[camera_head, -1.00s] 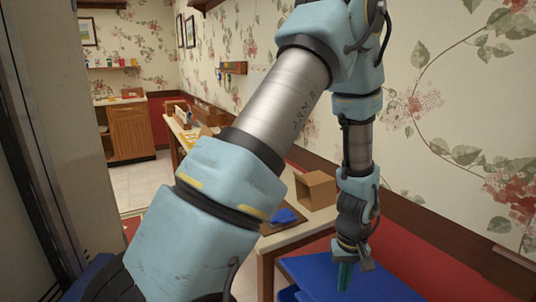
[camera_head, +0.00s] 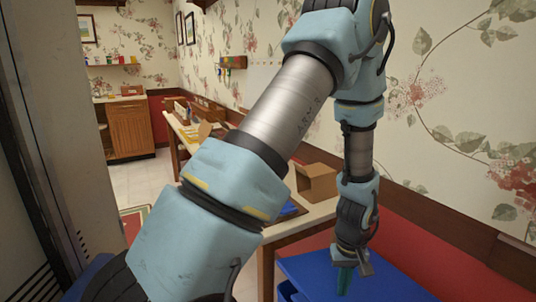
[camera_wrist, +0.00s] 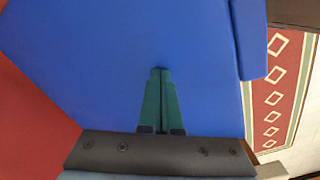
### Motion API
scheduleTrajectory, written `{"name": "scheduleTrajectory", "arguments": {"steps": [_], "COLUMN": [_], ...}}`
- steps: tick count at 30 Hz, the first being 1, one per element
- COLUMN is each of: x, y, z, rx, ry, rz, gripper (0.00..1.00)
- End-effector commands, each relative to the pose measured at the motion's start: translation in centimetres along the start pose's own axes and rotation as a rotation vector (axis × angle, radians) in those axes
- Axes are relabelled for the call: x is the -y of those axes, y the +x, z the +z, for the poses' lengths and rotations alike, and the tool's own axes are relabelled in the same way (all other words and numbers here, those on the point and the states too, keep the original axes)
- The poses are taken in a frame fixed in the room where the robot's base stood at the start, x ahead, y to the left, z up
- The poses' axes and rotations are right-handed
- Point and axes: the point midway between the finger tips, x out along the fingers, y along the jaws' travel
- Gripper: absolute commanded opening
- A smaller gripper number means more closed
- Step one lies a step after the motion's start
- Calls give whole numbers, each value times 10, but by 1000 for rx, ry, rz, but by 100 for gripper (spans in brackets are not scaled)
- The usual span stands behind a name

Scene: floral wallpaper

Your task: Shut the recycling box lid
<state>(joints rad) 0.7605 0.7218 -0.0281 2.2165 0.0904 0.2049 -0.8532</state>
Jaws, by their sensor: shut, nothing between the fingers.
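The recycling box is blue, at the bottom right of the head view, with its flat lid (camera_head: 385,278) on top. The lid looks nearly level. A lower blue part of the box (camera_head: 287,291) shows under its left edge; whether the lid is fully shut, I cannot tell. My gripper (camera_head: 345,282) points down over the lid with its green fingers together. In the wrist view, the closed fingertips (camera_wrist: 160,72) lie against or just above the broad blue lid (camera_wrist: 90,55), holding nothing. A small dark shadow shows at the tips; contact is unclear.
A wooden table (camera_head: 295,222) with an open cardboard box (camera_head: 316,182) stands behind the recycling box. The papered wall (camera_head: 450,120) is close on the right. A patterned rug (camera_wrist: 280,90) lies on the floor. Free floor shows toward the cabinet (camera_head: 130,130).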

Motion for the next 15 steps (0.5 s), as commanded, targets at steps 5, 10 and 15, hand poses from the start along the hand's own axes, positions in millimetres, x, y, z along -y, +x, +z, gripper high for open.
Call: {"name": "scheduleTrajectory", "arguments": {"steps": [5,10,15], "x": [0,0,0], "y": [10,18,26], "z": [0,0,0], "rx": [0,-1,-1], "ry": [1,1,1], "rz": [0,0,1], "gripper": [0,0,0]}}
